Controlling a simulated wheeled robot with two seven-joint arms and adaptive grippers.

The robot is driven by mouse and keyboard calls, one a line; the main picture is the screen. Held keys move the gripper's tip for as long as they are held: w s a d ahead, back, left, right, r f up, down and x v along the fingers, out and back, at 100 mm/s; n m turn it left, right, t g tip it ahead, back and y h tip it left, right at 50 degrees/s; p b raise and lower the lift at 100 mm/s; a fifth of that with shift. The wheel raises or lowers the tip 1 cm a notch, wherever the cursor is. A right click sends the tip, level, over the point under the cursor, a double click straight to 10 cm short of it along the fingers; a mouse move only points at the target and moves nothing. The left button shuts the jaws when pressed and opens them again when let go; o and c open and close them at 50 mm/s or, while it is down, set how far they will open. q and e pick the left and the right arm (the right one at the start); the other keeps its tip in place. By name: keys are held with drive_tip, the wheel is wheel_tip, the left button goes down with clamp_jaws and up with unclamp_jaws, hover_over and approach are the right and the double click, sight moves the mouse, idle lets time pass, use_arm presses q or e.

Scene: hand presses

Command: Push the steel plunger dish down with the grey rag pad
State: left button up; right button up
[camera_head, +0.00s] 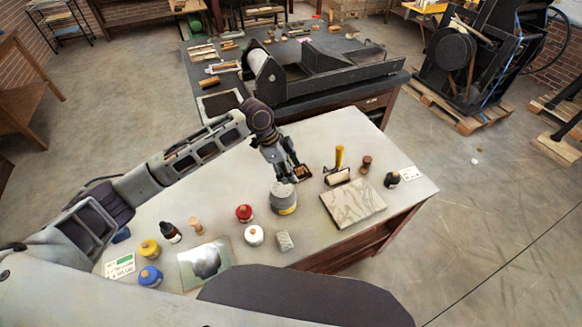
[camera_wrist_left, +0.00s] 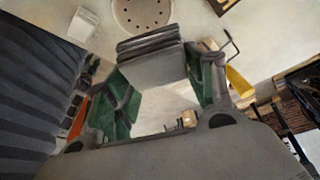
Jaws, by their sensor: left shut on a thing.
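My left gripper (camera_head: 287,174) is just above and behind the can in the head view. It is shut on the grey rag pad (camera_wrist_left: 155,64), a folded stack between the green-lined fingers. The pad appears apart from the dish, but the exact gap is unclear. My right gripper is not in view.
Red (camera_head: 244,213) and white (camera_head: 254,235) jars and a pale block (camera_head: 284,240) are in front.

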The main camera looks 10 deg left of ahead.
use_arm(q)
drive_tip(key=shift+s+a+f+m, duration=0.1)
drive_tip(key=shift+a+m, duration=0.3)
drive_tip(key=shift+a, duration=0.1)
drive_tip(key=shift+s+m+g, duration=0.15)
drive_tip(key=shift+m+g, duration=0.15)
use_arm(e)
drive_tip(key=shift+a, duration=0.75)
use_arm(q)
drive_tip(key=shift+s+a+m, duration=0.1)
drive_tip(key=shift+m, duration=0.4)
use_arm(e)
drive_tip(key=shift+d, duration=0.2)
use_arm(q)
drive_tip(key=shift+f, duration=0.2)
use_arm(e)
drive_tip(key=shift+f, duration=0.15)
use_arm(q)
drive_tip(key=shift+f+b, duration=2.85)
drive_tip(key=shift+b, duration=0.5)
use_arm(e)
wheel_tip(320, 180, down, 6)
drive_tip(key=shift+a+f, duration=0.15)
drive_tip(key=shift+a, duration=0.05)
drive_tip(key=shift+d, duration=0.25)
use_arm(q)
drive_tip(key=shift+f, duration=0.35)
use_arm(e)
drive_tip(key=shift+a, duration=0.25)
